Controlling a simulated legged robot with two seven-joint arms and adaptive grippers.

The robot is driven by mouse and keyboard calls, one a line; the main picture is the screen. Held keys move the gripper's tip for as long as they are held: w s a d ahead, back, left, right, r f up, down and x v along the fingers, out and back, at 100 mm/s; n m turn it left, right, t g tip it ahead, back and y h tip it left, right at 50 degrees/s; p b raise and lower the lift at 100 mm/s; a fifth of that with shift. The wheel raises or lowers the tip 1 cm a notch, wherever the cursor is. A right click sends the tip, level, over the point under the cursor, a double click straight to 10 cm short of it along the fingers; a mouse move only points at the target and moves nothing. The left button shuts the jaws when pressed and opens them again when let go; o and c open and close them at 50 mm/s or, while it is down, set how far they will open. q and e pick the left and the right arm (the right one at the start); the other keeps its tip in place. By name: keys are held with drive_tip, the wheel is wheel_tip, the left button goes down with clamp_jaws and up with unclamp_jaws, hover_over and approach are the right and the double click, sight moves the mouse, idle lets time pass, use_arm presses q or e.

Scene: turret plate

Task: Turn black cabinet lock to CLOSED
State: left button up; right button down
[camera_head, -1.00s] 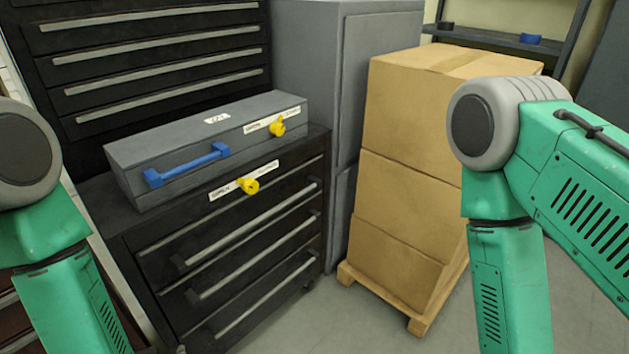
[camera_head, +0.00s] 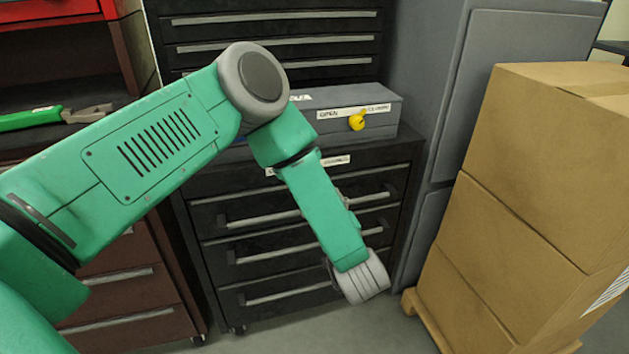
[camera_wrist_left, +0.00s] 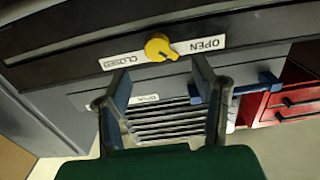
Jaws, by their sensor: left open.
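The black cabinet (camera_head: 300,190) stands in the middle of the head view. Its yellow lock (camera_wrist_left: 160,47) shows in the left wrist view, which looks upside down, between the CLOSED label (camera_wrist_left: 124,60) and the OPEN label (camera_wrist_left: 204,45). The lock's narrow end appears to point toward the OPEN side. My left gripper (camera_wrist_left: 160,68) is open, with its two fingers apart below the lock in that picture and nothing seen between them. In the head view my left arm hides this lock and much of its label, and the gripper cannot be made out. My right gripper is out of view.
Cardboard boxes (camera_head: 510,210) on a pallet stand at right. Pliers (camera_head: 60,117) lie at left.

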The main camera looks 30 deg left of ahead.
use_arm(q)
drive_tip(key=b+x, duration=0.2)
drive_tip(key=x, duration=0.7)
drive_tip(key=shift+d+r, duration=0.25)
drive_tip(key=shift+d, duration=0.45)
drive_tip(key=c, duration=0.3)
drive_tip(key=shift+r, duration=0.1)
drive_tip(key=c, duration=0.7)
drive_tip(key=shift+s, duration=0.1)
drive_tip(key=shift+c, duration=0.6)
drive_tip(key=shift+a, duration=0.3)
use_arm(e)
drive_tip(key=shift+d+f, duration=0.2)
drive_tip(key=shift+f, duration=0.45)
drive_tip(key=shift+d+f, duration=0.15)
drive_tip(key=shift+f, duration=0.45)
